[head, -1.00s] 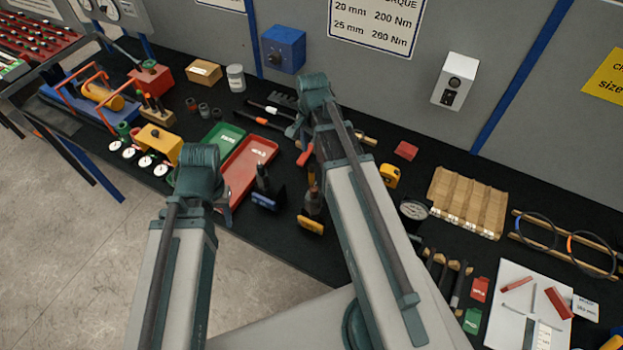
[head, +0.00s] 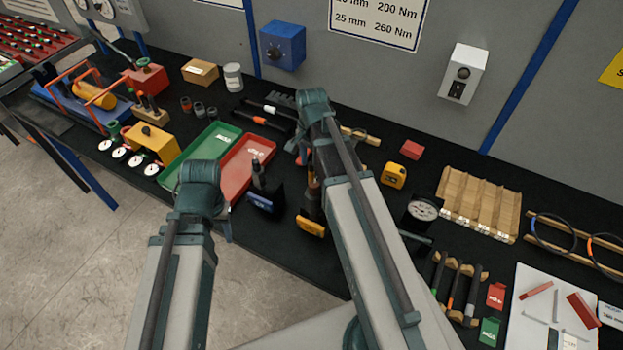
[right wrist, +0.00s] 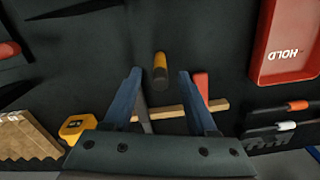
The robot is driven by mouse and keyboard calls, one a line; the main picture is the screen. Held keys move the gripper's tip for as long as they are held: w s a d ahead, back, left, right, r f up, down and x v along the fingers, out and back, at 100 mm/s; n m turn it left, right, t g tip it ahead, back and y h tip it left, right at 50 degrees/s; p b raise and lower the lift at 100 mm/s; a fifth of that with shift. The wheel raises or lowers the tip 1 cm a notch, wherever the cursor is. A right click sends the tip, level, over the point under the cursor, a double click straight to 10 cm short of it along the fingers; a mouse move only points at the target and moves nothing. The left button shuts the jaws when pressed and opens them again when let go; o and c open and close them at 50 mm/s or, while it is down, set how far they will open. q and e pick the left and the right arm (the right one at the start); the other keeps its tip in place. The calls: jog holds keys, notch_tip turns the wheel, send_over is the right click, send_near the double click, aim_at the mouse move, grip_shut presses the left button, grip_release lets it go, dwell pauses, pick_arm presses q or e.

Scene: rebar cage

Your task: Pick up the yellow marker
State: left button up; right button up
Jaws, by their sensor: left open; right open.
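The yellow marker (right wrist: 161,60) shows in the right wrist view as a short yellow cylinder with a dark end, over the black bench top. My right gripper (right wrist: 160,76) is open, with one blue finger on each side of the marker in that view. I cannot tell how far the fingertips are from it, and no contact is visible. In the head view my right gripper (head: 301,145) is partly hidden by its own arm, and I cannot make out the marker surely there. My left gripper (head: 224,226) is open near the bench's front edge, mostly hidden by its wrist.
A red tray (head: 240,178) and a green tray (head: 187,170) lie left of my right arm. A yellow tape measure (head: 394,175), a dial gauge (head: 423,209) and a wooden rack (head: 480,203) lie to its right. A wooden strip (right wrist: 165,112) and a red item (right wrist: 201,86) are near the right fingers.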

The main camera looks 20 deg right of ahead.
aim_at(312, 175)
notch_tip(312, 175, down, 2)
jog(key=shift+f+b, duration=0.2)
jog(key=shift+b, duration=0.55)
jog(key=shift+r, duration=0.1)
grip_shut()
